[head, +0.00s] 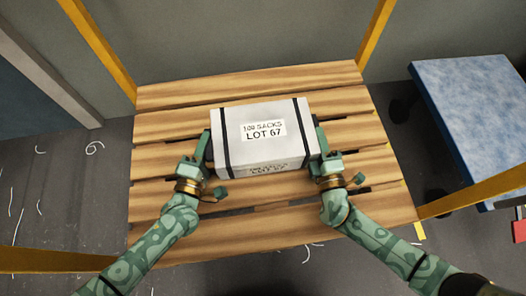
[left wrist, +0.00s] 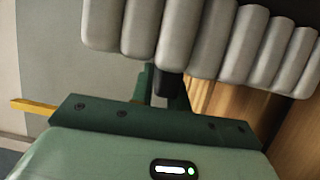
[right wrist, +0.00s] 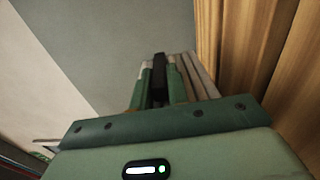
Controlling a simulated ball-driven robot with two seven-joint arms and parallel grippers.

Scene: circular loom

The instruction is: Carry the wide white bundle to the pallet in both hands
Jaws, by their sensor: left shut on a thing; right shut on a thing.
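The wide white bundle (head: 238,132) is a box-shaped stack with two black straps and a label reading "100 SACKS LOT 67". In the head view it is over the middle of the slatted wooden pallet (head: 170,98); I cannot tell whether it touches the slats. My left gripper (head: 208,150) is shut on its left side, and my right gripper (head: 318,142) is shut on its right side. In the left wrist view the bundle's grey-white folded layers (left wrist: 180,40) fill the top. In the right wrist view its layered edge (right wrist: 192,70) shows beyond the fingers.
Yellow posts (head: 100,45) stand around the pallet, with more yellow bars at the front corners. A blue-topped table (head: 470,110) stands at the right. Thread scraps (head: 92,148) lie on the dark floor at the left. Bare slats show around the bundle.

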